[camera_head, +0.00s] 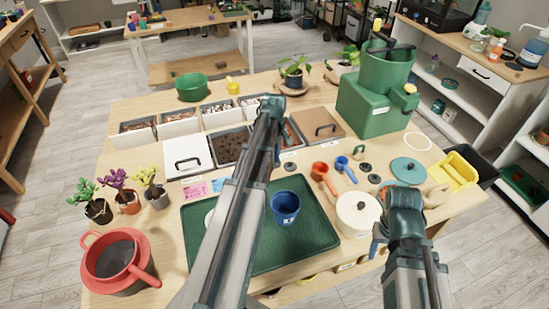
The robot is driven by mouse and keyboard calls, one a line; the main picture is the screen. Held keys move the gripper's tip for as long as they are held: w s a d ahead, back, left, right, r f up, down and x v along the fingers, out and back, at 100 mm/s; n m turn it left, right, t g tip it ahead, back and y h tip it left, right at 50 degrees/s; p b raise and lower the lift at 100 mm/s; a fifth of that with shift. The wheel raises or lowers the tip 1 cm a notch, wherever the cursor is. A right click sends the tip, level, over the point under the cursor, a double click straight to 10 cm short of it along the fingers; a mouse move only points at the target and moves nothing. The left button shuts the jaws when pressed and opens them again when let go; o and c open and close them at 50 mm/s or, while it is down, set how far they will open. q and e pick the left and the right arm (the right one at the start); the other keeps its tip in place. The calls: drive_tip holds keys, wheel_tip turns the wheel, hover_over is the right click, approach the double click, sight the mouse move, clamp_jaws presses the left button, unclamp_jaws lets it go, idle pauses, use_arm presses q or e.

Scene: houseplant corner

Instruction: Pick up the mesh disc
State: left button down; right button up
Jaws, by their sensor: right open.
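I cannot tell for sure which item is the mesh disc. A small dark round piece (374,179) lies on the table right of the blue scoop, with another dark piece (366,167) just behind it. A third dark round piece (289,166) lies behind the green tray. A pale round item (209,217) on the tray's left is mostly hidden by my left arm.
The green tray (305,236) holds a blue cup (285,208). The white pot (358,214), teal lid (408,171), red scoop (323,177) and blue scoop (345,168) crowd the right. A red pot (113,258) stands front left. A green machine (372,100) stands back right.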

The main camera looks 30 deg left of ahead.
use_arm(q)
drive_tip(key=w+a+r+p, duration=0.1)
drive_tip(key=w+a, duration=0.8)
drive_tip(key=w, duration=0.3)
drive_tip(key=shift+w, duration=0.4)
